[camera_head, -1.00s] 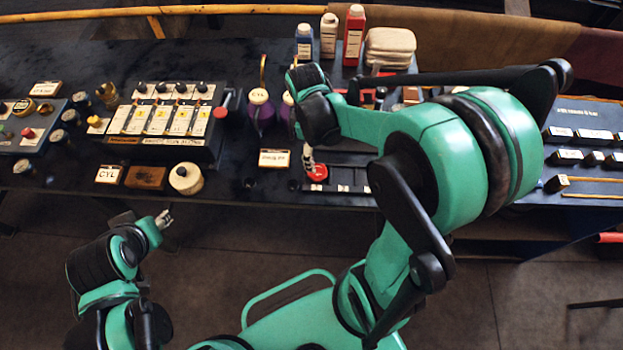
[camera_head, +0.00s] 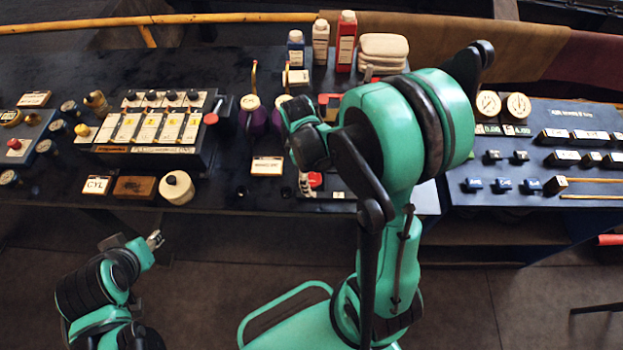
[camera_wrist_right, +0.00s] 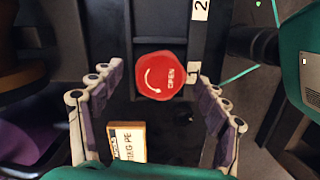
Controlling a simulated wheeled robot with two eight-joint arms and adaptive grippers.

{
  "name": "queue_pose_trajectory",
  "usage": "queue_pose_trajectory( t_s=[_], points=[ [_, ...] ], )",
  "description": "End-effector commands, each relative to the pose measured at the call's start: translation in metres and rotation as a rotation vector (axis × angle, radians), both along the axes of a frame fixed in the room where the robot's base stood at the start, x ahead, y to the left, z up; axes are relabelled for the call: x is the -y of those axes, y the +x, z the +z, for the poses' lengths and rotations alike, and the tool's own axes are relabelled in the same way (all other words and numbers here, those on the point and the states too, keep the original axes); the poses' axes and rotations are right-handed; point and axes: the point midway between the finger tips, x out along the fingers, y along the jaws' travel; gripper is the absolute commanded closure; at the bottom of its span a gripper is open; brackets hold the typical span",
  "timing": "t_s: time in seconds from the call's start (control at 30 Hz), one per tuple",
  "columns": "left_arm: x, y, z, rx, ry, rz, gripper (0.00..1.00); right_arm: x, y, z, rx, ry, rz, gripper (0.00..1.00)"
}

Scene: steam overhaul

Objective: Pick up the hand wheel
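The hand wheel is a red disc marked OPEN (camera_wrist_right: 160,75), seen face-on in the right wrist view. In the head view only part of its red (camera_head: 315,179) shows beside my right gripper (camera_head: 304,184). In the right wrist view my right gripper (camera_wrist_right: 160,77) is open, with one finger on each side of the wheel. There is a gap on the left; the right fingertip is close to the rim, and I cannot tell if it touches. My left gripper (camera_head: 155,239) is low at the left, in front of the bench and away from the wheel; its opening is too small to judge.
A label card (camera_head: 267,166) lies left of the wheel and also shows in the wrist view (camera_wrist_right: 126,142). Purple oil cans (camera_head: 252,117) stand behind it. A gauge panel (camera_head: 545,140) stands right.

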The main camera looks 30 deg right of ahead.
Motion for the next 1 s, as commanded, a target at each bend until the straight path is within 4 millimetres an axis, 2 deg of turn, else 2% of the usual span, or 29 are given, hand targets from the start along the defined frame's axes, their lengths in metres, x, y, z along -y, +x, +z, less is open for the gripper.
queue_pose_trajectory(
  t_s=[0.03,0.23,0.53,0.67,0.87,1.0],
  points=[
    [0.0,0.0,0.0,0.0,0.0,0.0,0.6,0.0,0.0,0.0,0.0,0.0,0.0,0.38],
    [0.0,0.0,0.0,0.0,0.0,0.0,0.6,0.0,0.0,0.0,0.0,0.0,0.0,0.9],
    [0.0,0.0,0.001,0.0,0.0,0.0,0.6,0.0,0.0,0.002,0.0,0.0,0.0,0.9],
    [0.0,0.0,0.005,0.0,0.0,0.0,0.6,0.0,0.0,0.01,0.0,0.0,0.0,0.9],
    [0.0,0.0,0.019,0.0,0.0,0.0,0.6,0.0,0.0,0.042,0.0,0.0,0.0,0.9],
    [0.0,0.0,0.029,0.0,0.0,0.0,0.6,-0.001,-0.03,0.061,0.0,0.0,-0.001,0.9]
  ],
)
